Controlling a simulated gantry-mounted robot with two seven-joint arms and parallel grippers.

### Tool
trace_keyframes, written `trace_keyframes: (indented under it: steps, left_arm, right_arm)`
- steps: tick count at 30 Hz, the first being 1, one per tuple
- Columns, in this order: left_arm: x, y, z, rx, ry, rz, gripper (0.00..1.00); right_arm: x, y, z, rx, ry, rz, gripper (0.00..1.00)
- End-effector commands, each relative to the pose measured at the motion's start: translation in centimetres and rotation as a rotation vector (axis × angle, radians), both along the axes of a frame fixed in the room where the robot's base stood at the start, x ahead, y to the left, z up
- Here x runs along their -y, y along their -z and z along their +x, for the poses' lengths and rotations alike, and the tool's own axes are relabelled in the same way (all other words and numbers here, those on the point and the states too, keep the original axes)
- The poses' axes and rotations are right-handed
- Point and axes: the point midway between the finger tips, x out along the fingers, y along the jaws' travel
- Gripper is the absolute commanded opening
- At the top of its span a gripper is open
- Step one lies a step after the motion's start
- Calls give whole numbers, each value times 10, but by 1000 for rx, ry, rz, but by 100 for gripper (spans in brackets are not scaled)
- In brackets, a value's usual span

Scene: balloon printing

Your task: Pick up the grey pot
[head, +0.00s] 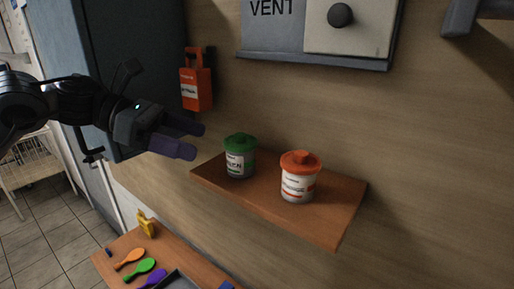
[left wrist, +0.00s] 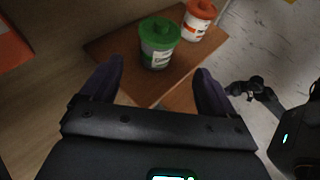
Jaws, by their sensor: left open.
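No pot with a grey lid shows. A pot with a green lid and a greyish body (head: 239,163) stands upright on the left part of a small wooden wall shelf (head: 325,225). A white pot with an orange lid (head: 298,187) stands to its right. My left gripper (head: 193,140) is open and empty, left of the green-lidded pot and apart from it. In the left wrist view, the green-lidded pot (left wrist: 157,53) appears between and beyond the purple fingers, with the orange-lidded pot (left wrist: 197,20) farther off. Dark parts that seem to be my right arm show at the right edge; its fingers cannot be made out.
An orange box (head: 196,88) hangs on the wall behind my left gripper. A grey VENT panel with a black knob (head: 340,15) is above the shelf. Below is a table with orange, green and purple paddle-shaped things (head: 140,268), a yellow item (head: 146,224) and a dark tray (head: 180,281).

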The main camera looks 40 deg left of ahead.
Motion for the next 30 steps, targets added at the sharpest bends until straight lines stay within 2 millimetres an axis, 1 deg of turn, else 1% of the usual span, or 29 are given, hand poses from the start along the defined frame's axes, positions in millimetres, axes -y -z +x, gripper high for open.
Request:
trace_keyframes:
  steps: [4,12,20,23,30]
  left_arm:
    - [11,3,9,-5,3,1,89]
    - [33,16,30,-5,3,0,89]
    - [39,20,37,-3,2,-1,89]
    - [44,21,42,-4,2,-1,89]
    - [57,27,58,-4,2,-5,89]
  right_arm:
    - [0,-11,-1,-4,0,0,43]
    - [0,-30,-6,-14,0,0,43]
    - [0,-38,-4,-11,0,0,43]
    - [0,-48,-4,-11,0,0,43]
    - [0,-84,-3,-8,0,0,43]
